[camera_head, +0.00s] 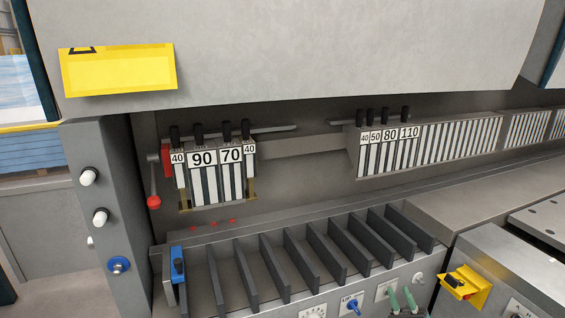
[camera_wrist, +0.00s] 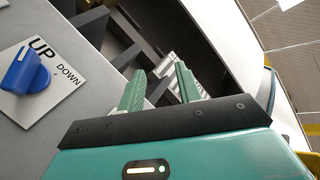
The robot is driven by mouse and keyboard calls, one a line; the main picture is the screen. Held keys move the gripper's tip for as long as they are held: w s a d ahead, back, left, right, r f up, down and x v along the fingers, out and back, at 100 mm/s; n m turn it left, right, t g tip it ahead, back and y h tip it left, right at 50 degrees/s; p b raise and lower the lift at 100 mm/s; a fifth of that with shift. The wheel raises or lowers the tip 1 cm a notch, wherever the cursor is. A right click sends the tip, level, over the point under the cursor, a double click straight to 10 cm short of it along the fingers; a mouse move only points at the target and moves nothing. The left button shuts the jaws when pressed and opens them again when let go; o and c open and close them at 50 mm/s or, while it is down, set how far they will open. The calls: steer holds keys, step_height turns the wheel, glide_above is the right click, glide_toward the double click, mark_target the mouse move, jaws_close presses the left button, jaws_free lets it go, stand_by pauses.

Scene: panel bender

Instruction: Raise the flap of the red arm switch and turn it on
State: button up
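I cannot tell for sure which is the red arm switch, and no flap is clearly readable. My gripper (camera_head: 402,298) has green fingers and is in front of the panel, left of the yellow housing and apart from it. In the wrist view my gripper (camera_wrist: 160,82) is open, with nothing between its fingers.
A blue knob (camera_head: 353,307) marked UP and DOWN is left of my gripper; it also shows in the wrist view (camera_wrist: 27,72). A white knob (camera_head: 418,278) is close by. Dark slanted dividers (camera_head: 285,268) stand behind the panel. Numbered tool blocks (camera_head: 204,160) line the back.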

steer(key=s+a+r+n+g, duration=0.1)
steer(key=a+r+n+g, duration=0.2)
steer(key=a+g, duration=0.4)
steer(key=s+a+r+n+g+h, duration=0.1)
steer(key=s+a+r+n+g, duration=0.1)
steer(key=a+r+n+g, duration=0.35)
steer(key=s+a+r+n+g, duration=0.1)
steer(key=a+g, duration=0.8)
steer(key=s+a+r+n+g+h, duration=0.2)
steer(key=s+a+r+h, duration=0.3)
steer(key=s+h, duration=0.45)
steer(key=s+d+r+t+h, duration=0.3)
steer(key=s+r+t+h, duration=0.1)
steer(key=s, duration=0.5)
steer(key=s+d+r+t+h, duration=0.3)
steer(key=s+r+h, duration=0.3)
steer(key=s, duration=0.3)
steer(key=shift+s+r+m+t, duration=0.3)
steer(key=shift+m+t, duration=0.05)
steer(key=shift+t, duration=0.4)
steer(key=shift+d, duration=0.2)
